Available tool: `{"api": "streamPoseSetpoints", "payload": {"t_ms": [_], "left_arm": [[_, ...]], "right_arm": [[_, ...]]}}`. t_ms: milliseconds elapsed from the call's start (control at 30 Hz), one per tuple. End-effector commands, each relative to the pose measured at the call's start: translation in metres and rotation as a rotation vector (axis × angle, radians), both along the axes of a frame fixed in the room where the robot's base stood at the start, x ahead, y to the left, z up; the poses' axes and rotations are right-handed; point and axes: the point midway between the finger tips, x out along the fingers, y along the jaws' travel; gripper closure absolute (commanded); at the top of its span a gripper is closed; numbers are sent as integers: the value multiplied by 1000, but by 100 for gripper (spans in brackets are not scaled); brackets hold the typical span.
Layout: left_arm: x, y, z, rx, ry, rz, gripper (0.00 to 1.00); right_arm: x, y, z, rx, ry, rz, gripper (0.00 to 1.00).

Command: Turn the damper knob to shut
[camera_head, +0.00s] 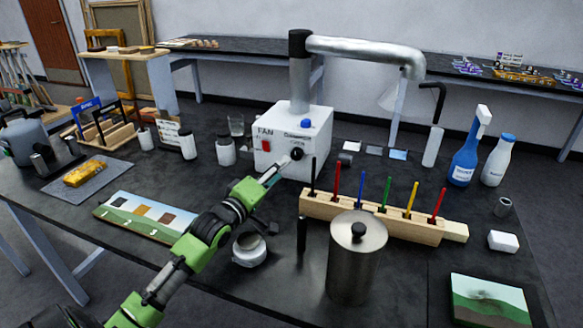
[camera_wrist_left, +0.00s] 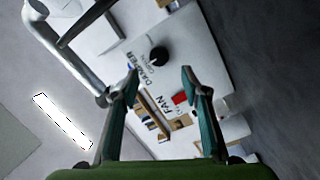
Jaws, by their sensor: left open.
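The damper knob (camera_head: 297,153) is a round black knob on the front of the white fan box (camera_head: 277,167), near its right edge. The box also carries a red switch (camera_head: 266,146) marked FAN. My left gripper (camera_head: 275,172) is just in front of the box, with its tips close to the knob. In the left wrist view the knob (camera_wrist_left: 159,56) shows beyond and between the two open fingers (camera_wrist_left: 160,72), with DAMPER lettering beside it. The fingers look apart from the knob. The pointer position on the knob is too small to read. My right gripper is not in view.
A wooden marker block (camera_head: 400,222) with several coloured pens stands right of the gripper. The silver duct (camera_head: 365,50) rises above the box.

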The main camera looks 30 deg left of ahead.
Motion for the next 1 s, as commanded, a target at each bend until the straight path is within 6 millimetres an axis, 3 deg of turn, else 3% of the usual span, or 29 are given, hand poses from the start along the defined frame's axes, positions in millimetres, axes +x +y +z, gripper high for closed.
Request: {"api": "streamPoseSetpoints", "payload": {"t_ms": [500,900,933,1000], "left_arm": [[63,3,2,1,-1,0,58],[71,3,1,1,-1,0,58],[71,3,1,1,-1,0,61],[71,3,1,1,-1,0,79]], "right_arm": [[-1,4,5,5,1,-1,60],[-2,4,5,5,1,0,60],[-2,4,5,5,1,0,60],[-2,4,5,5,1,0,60]]}}
